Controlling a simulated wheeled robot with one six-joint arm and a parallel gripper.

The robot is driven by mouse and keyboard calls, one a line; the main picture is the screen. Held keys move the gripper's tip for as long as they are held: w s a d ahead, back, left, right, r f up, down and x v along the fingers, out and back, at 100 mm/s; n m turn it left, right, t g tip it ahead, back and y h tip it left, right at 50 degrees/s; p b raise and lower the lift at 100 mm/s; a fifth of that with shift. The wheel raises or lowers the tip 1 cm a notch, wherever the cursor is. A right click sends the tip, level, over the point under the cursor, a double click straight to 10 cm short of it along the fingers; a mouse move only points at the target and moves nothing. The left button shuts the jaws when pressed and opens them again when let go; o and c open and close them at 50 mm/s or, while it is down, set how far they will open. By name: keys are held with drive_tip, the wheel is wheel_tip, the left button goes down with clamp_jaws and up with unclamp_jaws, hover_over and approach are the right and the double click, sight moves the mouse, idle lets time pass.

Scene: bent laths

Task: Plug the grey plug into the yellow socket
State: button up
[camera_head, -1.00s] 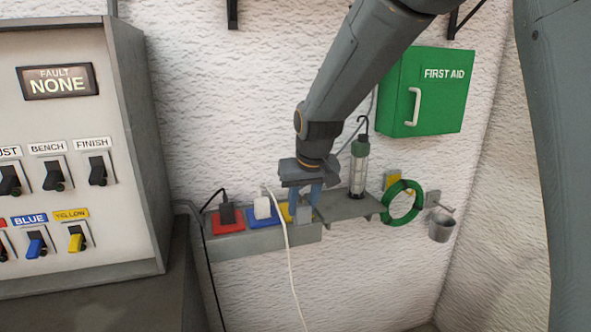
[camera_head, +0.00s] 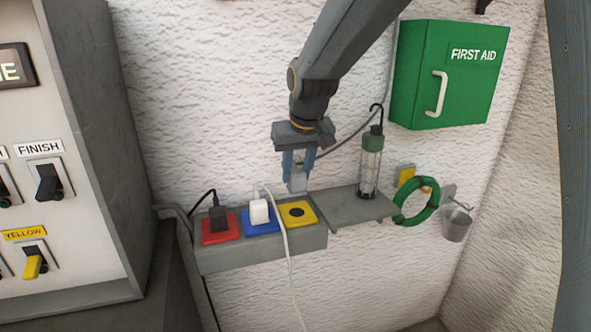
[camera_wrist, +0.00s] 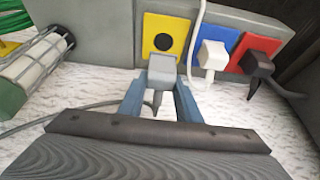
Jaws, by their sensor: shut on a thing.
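The yellow socket (camera_head: 297,214) is empty, with a round dark recess, at the right end of the strip. In the wrist view the yellow socket (camera_wrist: 164,38) lies just beyond the plug, apart from it.
A white plug (camera_head: 259,211) is in the blue socket (camera_head: 262,228) and a black plug (camera_head: 218,219) in the red socket (camera_head: 219,235). A caged lamp (camera_head: 370,165) stands on the shelf (camera_head: 350,208) at right. A white cable hangs in front of the strip.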

sight(297, 192)
drive_tip(key=shift+f+b, duration=2.25)
drive_tip(key=shift+f, duration=0.6)
drive_tip(key=shift+p, duration=0.7)
drive_tip(key=shift+f, duration=0.6)
idle(0.6)
drive_tip(key=o, duration=1.1)
drive_tip(key=shift+b+v, duration=0.95)
drive_tip(key=shift+v, duration=3)
